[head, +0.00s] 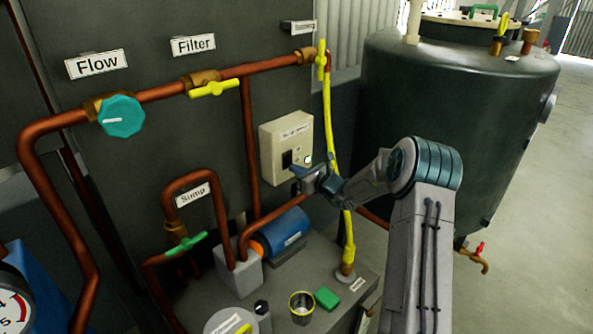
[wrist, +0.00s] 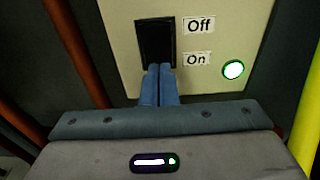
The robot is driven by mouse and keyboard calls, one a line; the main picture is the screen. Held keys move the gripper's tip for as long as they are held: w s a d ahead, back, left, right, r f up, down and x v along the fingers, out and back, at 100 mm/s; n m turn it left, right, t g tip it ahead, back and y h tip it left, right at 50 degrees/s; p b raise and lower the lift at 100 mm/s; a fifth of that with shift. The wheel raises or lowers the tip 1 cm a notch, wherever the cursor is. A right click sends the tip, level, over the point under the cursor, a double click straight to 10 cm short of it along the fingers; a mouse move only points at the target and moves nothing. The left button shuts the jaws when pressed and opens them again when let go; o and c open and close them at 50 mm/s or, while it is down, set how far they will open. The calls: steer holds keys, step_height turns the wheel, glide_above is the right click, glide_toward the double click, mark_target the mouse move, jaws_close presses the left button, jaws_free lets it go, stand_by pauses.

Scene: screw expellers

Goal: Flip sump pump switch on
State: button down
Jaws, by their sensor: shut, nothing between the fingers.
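The switch box (head: 285,135) is a cream panel on the dark wall. Its black rocker switch (wrist: 155,41) has an "Off" label beside its upper part and an "On" label beside its lower part. A round light (wrist: 233,69) on the box glows white with a green rim. My gripper (wrist: 160,69) is shut and empty, its blue fingertips at the lower end of the switch. The fingers hide that end, and I cannot tell whether they touch it or which way the rocker is tilted. In the head view my gripper (head: 298,169) is just below the switch (head: 287,159).
Copper pipes run along the wall, with a teal flow knob (head: 121,115) and a yellow filter handle (head: 213,88). A yellow hose (head: 329,120) hangs close right of the box. A blue motor (head: 280,236) sits below. A large dark tank (head: 440,100) stands at right.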

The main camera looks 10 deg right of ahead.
steer(key=f+b+v, duration=0.1)
steer(key=f+v, duration=0.1)
steer(key=v, duration=1)
steer(key=shift+s+d+f, duration=0.15)
steer(key=shift+s+f, duration=0.2)
steer(key=shift+s, duration=0.05)
steer(key=s+a+r+n+g+p, duration=0.2)
steer(key=s+a+r+n+g, duration=0.3)
steer(key=s+a+n, duration=0.4)
steer(key=s+a+r+n+g+p, duration=0.2)
steer(key=s+a+r+n+g, duration=0.4)
steer(key=s, duration=0.4)
steer(key=s+d+r+n+h+p, duration=0.2)
steer(key=s+d+r+n+h, duration=0.1)
steer(key=s+n, duration=0.4)
steer(key=s+d+r+n+h+p, duration=0.2)
steer(key=s+d+n+h, duration=0.2)
steer(key=s, duration=0.7)
steer(key=n+h, duration=0.2)
steer(key=n, duration=0.1)
steer(key=shift+d+r+h, duration=0.3)
steer(key=shift+d+r, duration=0.1)
